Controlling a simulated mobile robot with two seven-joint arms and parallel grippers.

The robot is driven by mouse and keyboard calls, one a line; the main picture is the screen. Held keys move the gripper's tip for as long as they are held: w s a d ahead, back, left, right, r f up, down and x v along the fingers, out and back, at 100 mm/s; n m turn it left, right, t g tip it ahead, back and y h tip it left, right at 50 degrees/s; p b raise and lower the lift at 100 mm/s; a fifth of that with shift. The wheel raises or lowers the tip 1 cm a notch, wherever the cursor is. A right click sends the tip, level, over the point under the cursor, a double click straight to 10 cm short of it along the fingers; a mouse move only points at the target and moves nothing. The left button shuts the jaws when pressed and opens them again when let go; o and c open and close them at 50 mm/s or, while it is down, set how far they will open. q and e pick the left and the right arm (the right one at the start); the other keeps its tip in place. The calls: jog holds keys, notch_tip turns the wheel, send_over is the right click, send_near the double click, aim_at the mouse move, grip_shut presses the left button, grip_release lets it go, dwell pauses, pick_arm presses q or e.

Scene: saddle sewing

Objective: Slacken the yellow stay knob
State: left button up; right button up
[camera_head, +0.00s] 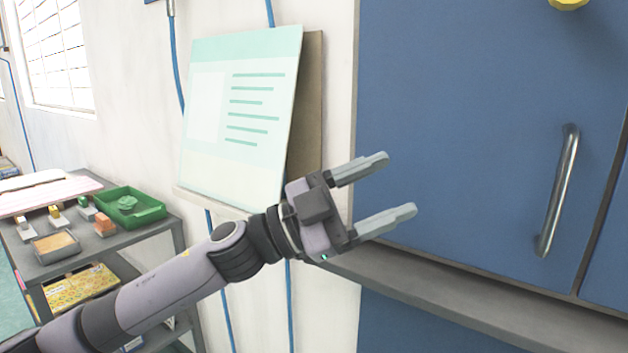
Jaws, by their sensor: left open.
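The yellow knob (569,3) shows only in part at the top right edge, on the blue cabinet front; its upper part is cut off by the frame. My left gripper (401,186) is open and empty. Its two grey fingers point right, in front of the left part of the blue door (470,120). The gripper is well below and to the left of the knob, and apart from it. My right gripper is not in view.
A metal bar handle (558,190) stands out from the door. A grey ledge (470,305) runs below it. A pale green sheet on a board (240,110) hangs on the wall behind my arm. A side table with a green tray (130,207) stands at left.

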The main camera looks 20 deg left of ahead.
pick_arm(q)
jog(key=w+a+f+n+t+y+p, duration=0.3)
jog(key=w+a+f+n+t+y, duration=0.15)
jog(key=a+n+y, duration=0.35)
jog(key=w+a+f+n+t+y+p, duration=0.35)
jog(key=a+f+n+y, duration=0.2)
jog(key=a+n, duration=0.3)
jog(key=shift+n, duration=0.35)
jog(key=shift+s+d+x, duration=0.1)
jog(key=shift+d+x, duration=0.05)
jog(key=shift+x, duration=0.95)
jog(key=shift+s+d+x, duration=0.1)
jog(key=shift+d+x, duration=0.05)
jog(key=shift+x, duration=0.95)
jog(key=shift+d+x, duration=0.15)
jog(key=shift+x, duration=0.95)
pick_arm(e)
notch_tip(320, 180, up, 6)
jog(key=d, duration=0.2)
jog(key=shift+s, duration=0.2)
pick_arm(q)
jog(key=shift+r, duration=0.15)
jog(key=shift+c, duration=0.4)
jog(key=c, duration=0.9)
